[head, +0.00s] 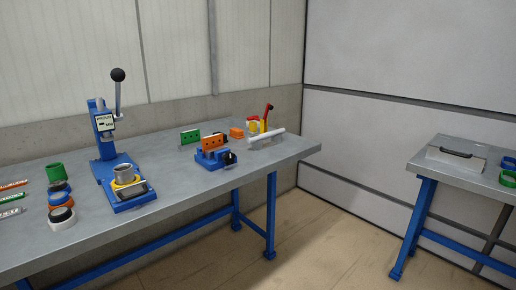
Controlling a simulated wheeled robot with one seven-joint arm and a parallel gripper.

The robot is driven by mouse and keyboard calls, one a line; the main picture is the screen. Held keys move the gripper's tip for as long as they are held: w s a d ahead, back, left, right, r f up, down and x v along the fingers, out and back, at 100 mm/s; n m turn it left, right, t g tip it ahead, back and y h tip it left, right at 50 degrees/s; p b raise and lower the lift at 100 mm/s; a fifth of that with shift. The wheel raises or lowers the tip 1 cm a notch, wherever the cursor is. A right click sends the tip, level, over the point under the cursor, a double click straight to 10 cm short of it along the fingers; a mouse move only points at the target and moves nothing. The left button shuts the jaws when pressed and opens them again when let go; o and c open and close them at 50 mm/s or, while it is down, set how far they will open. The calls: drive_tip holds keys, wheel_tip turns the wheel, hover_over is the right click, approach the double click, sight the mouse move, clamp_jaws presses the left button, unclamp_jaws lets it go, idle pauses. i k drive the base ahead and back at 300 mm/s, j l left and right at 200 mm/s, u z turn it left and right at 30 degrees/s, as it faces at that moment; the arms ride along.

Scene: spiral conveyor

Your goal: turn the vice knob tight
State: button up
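A small blue vice (210,159) stands on the grey workbench, right of the middle of its top. An orange block with dark spots (213,142) sits at its jaws; I cannot tell whether it is clamped. The black vice knob (229,158) is on the right side of the vice, facing the bench's front right. How tight it is does not show. My gripper is not in view, and nothing touches the vice or knob.
A blue lever press (108,150) stands left of the vice. A green block (190,137) is behind it; a white bar (267,139) and red-handled clamp (267,111) are to the right. A second table (470,172) stands right, with open floor (310,240) between.

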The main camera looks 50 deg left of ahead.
sight(228, 158)
drive_tip(key=i+l+u, duration=0.15)
drive_tip(key=i+u, duration=0.35)
drive_tip(key=i+l+u, duration=0.45)
drive_tip(key=i, duration=0.2)
drive_tip(key=i+l+u, duration=0.95)
drive_tip(key=l, duration=0.3)
drive_tip(key=i+l+u, duration=0.15)
drive_tip(key=l+u, duration=0.35)
drive_tip(key=l, duration=0.3)
